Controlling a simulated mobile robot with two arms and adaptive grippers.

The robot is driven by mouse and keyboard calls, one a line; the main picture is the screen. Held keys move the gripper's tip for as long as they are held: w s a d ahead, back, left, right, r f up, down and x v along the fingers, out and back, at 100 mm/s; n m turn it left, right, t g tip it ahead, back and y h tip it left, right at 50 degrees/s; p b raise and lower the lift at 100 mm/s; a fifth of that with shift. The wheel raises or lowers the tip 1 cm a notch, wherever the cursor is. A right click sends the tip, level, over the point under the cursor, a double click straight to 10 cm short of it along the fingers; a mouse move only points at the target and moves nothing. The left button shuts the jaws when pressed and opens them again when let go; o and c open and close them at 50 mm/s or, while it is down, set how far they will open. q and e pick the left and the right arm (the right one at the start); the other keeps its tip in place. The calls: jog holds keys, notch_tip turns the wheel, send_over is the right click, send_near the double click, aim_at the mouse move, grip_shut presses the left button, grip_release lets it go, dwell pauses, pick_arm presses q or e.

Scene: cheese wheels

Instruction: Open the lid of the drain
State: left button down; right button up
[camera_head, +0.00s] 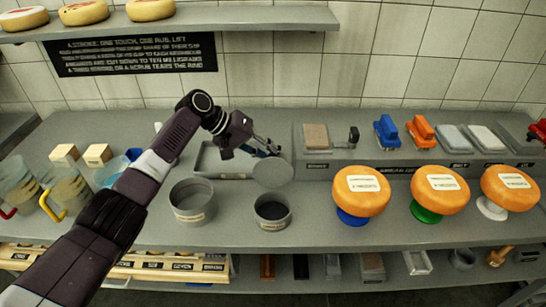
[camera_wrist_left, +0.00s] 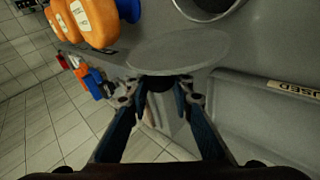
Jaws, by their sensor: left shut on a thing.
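A round flat grey lid (camera_head: 273,173) is behind an open round pot (camera_head: 272,220) with a dark inside, which I take for the drain. In the left wrist view the lid (camera_wrist_left: 185,50) lies just beyond my fingertips, and a pot rim (camera_wrist_left: 207,12) shows past it. My left gripper (camera_head: 266,150) is shut on the lid's dark knob; its two fingers (camera_wrist_left: 158,88) sit on either side of it. The lid is off the pot's mouth. Whether it hangs clear of the counter I cannot tell. My right gripper is out of view.
A wider open pot (camera_head: 192,216) stands left of the drain. A grey tray (camera_head: 207,160) lies behind it. Orange cheese wheels (camera_head: 360,190) on coloured stands fill the right. Jugs (camera_head: 68,190) stand at left. A raised ledge (camera_head: 345,170) with brushes and blocks is at back right.

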pick_arm(q)
jog(key=shift+a+f, duration=0.15)
jog(key=c, duration=2)
grip_release()
jog(key=shift+c, duration=0.2)
jog(key=o, duration=0.4)
jog(key=shift+w+f, duration=0.1)
jog(key=shift+w, duration=0.1)
jog(key=shift+c, duration=0.2)
jog(key=shift+s, duration=0.1)
jog(key=v, duration=1.2)
